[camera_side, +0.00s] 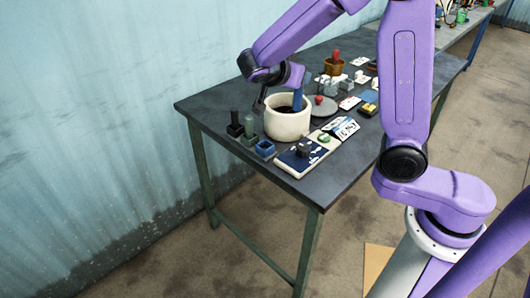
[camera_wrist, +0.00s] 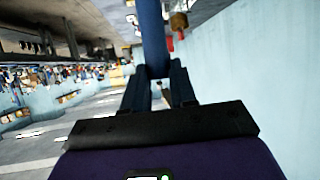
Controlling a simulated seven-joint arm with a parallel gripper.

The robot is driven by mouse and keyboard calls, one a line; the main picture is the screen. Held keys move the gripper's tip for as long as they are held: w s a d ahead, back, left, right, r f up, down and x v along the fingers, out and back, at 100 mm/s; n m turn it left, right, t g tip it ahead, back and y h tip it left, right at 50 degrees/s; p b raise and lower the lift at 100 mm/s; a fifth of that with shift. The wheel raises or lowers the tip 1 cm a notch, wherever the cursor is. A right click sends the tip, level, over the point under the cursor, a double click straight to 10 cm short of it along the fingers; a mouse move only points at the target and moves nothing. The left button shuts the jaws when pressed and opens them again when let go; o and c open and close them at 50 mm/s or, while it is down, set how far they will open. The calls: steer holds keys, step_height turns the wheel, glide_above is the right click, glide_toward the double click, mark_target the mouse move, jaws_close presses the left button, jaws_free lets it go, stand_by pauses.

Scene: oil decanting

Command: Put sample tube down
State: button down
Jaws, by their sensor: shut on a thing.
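The sample tube (camera_side: 298,99) is long and blue, roughly upright, with its lower end at the mouth of the round cream pot (camera_side: 287,123). I cannot tell how deep it reaches. My gripper (camera_side: 303,82) is shut on the tube above the pot, partly hidden by my arm. In the wrist view the tube (camera_wrist: 152,35) runs up out of the picture from between the dark fingers of my gripper (camera_wrist: 158,75). A blue square holder (camera_side: 265,149) stands left of the pot and looks empty.
A dark holder (camera_side: 235,131) with a dark tube and a green holder (camera_side: 248,139) with a green tube stand beside the blue one. A dark blue panel with a knob (camera_side: 300,160) lies in front of the pot. Cards and small items crowd the right.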

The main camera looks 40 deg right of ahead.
steer(key=s+a+f, duration=0.3)
steer(key=s+f, duration=0.2)
steer(key=shift+w+a+f, duration=0.1)
steer(key=shift+w+f, duration=3.2)
steer(key=shift+w, duration=0.15)
steer(key=shift+w+f, duration=3.25)
steer(key=shift+w, duration=0.2)
steer(key=shift+f, duration=0.1)
steer(key=c, duration=0.9)
jaws_free()
